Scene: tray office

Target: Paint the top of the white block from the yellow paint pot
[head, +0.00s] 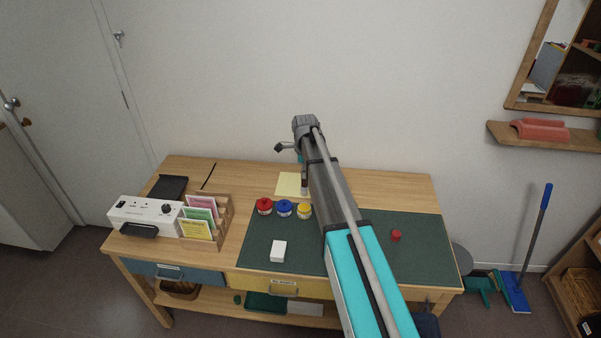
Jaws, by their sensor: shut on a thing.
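The white block (278,251) stands on the green mat (258,235), near its front left. The yellow paint pot (304,212) stands at the mat's back edge, right of the blue pot (285,208) and the red pot (264,206). My gripper (303,181) points down behind the yellow pot, above the back of the table and apart from the block. My arm hides much of it. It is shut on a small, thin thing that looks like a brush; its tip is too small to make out. No yellow shows on the block's top.
A pale yellow sheet (288,184) lies behind the pots. A small red object (396,236) sits on the mat at right. The mat around the block is clear.

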